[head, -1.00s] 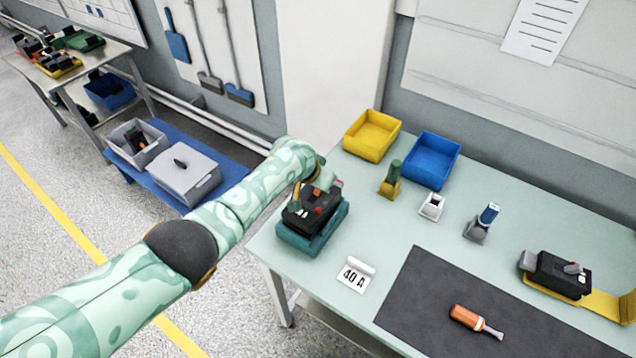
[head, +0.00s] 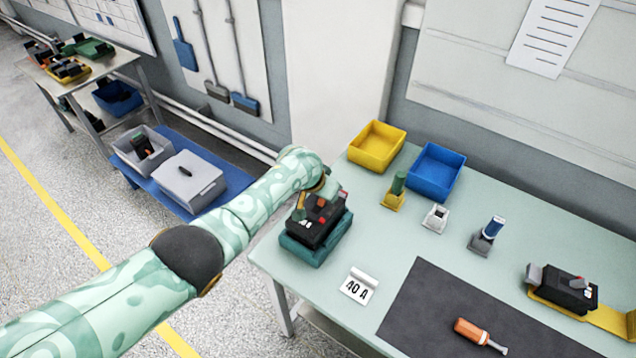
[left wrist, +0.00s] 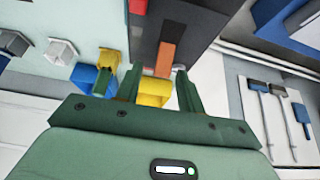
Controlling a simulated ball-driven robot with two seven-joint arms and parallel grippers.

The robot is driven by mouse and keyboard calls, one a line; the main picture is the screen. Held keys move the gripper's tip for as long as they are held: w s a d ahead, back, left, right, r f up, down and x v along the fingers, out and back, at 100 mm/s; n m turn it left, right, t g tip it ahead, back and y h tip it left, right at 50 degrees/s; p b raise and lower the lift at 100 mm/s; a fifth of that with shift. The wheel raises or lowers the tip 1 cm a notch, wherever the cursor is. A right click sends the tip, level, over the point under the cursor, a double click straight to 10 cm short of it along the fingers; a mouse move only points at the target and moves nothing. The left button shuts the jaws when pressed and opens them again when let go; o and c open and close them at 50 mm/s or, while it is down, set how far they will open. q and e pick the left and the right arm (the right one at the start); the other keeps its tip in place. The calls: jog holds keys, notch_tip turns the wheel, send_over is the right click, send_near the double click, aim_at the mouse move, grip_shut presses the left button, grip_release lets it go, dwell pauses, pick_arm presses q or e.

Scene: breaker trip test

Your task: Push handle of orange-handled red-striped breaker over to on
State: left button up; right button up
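A black breaker (head: 316,231) with small red parts on top sits in a teal cradle (head: 306,254) at the near left of the table. My left gripper (head: 325,190) is over its far end, partly hidden by my own arm. In the left wrist view the dark breaker body (left wrist: 196,22) lies ahead, with an orange handle (left wrist: 166,57) on it. The fingers of my left gripper (left wrist: 159,74) stand apart, with the handle between their tips and gaps beside it. Any red stripe cannot be made out clearly. My right gripper is not in view.
A 40 A card (head: 358,290) lies near the cradle. Yellow (head: 378,146) and blue bins (head: 436,169) stand behind. Another black breaker (head: 562,288) is at the right. A screwdriver (head: 478,334) lies on the dark mat (head: 425,315). Free table lies between.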

pick_arm(q)
jog(key=p+v, duration=0.6)
jog(key=v, duration=0.2)
notch_tip(320, 180, up, 7)
jog(key=p, duration=0.3)
send_over(317, 210)
jog(key=s+a, duration=0.3)
jog(key=s, duration=0.1)
jog(key=shift+w+d, duration=0.15)
jog(key=shift+w, duration=0.1)
jog(key=shift+f, duration=0.1)
